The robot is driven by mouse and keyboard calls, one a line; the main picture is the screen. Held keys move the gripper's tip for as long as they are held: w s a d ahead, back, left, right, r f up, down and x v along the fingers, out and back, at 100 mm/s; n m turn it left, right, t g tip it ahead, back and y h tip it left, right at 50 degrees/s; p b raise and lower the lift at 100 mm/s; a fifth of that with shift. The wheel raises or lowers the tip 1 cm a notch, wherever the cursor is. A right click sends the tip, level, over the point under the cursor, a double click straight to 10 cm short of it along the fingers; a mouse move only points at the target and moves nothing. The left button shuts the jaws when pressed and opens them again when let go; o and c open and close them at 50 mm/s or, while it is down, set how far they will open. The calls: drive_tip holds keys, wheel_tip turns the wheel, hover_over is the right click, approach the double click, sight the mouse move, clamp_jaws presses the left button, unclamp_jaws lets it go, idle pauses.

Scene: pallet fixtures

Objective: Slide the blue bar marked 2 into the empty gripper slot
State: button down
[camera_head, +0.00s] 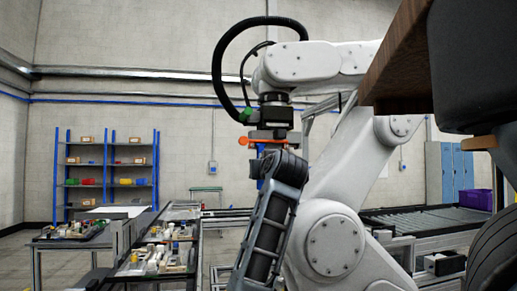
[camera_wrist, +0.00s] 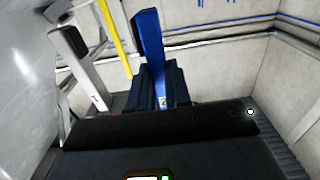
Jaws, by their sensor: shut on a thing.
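The blue bar (camera_wrist: 149,40) stands up tall and slightly tilted in the wrist view. A small blue piece (camera_head: 260,184) shows beside that link, probably the bar. I cannot make out the empty gripper slot in either view.
Pallets with small fixtures and parts (camera_head: 160,255) lie on the conveyor at the lower left. Another loaded table (camera_head: 70,232) stands further left. A blue shelf rack (camera_head: 107,170) with bins is by the back wall. A roller conveyor (camera_head: 425,217) runs at the right. A yellow post (camera_wrist: 115,38) rises left of the bar.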

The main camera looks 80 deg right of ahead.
drive_tip(key=shift+p+x, duration=0.35)
drive_tip(key=shift+x, duration=0.45)
idle(0.4)
drive_tip(key=shift+w+d, duration=0.15)
drive_tip(key=shift+d, duration=0.1)
idle(0.4)
drive_tip(key=c, duration=1)
unclamp_jaws()
drive_tip(key=shift+f, duration=0.1)
drive_tip(key=shift+a, duration=0.1)
drive_tip(key=b+v, duration=0.1)
drive_tip(key=v, duration=0.6)
drive_tip(key=shift+s+a, duration=0.2)
drive_tip(key=shift+a, duration=0.1)
